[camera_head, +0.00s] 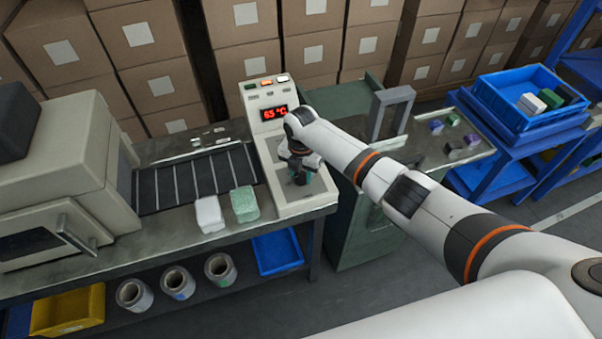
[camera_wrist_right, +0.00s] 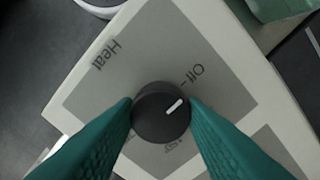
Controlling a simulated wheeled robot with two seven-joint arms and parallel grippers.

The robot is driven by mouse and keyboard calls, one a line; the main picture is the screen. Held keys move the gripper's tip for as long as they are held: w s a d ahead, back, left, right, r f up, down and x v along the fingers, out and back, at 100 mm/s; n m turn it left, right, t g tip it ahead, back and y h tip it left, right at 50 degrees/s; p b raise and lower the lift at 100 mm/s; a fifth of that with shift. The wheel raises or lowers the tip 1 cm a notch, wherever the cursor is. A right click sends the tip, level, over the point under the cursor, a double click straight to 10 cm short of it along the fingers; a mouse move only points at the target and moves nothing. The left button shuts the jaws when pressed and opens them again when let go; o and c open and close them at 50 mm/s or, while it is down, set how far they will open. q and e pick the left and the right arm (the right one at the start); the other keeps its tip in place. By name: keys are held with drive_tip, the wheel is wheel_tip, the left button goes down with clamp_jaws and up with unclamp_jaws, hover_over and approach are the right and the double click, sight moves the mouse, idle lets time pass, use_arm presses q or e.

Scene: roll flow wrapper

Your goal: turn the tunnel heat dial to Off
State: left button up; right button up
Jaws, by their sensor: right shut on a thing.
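The heat dial (camera_wrist_right: 158,125) is a dark round knob on the grey plate of the control panel (camera_wrist_right: 72,98), under the words "Heat" and "Off". Its white pointer line slants up and right, a little clockwise of the tick by "Off". Other marks below the dial are too small to read. My right gripper (camera_wrist_right: 161,108) has its green fingers on both sides of the dial, shut on it. In the head view the right gripper (camera_head: 301,176) is over the panel (camera_head: 303,207), and the arm hides the dial. The display (camera_head: 274,113) reads 65 °C. My left gripper is not in view.
A white block (camera_head: 208,214) and a green block (camera_head: 244,204) sit left of the panel, by the dark conveyor (camera_head: 196,178). A grey arch (camera_head: 389,114) stands to the right. Stacked cartons (camera_head: 240,70) fill the back. A blue crate (camera_head: 530,98) is at the far right.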

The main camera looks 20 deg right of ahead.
sight(301, 175)
idle(0.5)
drive_tip(key=o, duration=1)
wheel_tip(301, 175, up, 12)
drive_tip(key=b, duration=0.2)
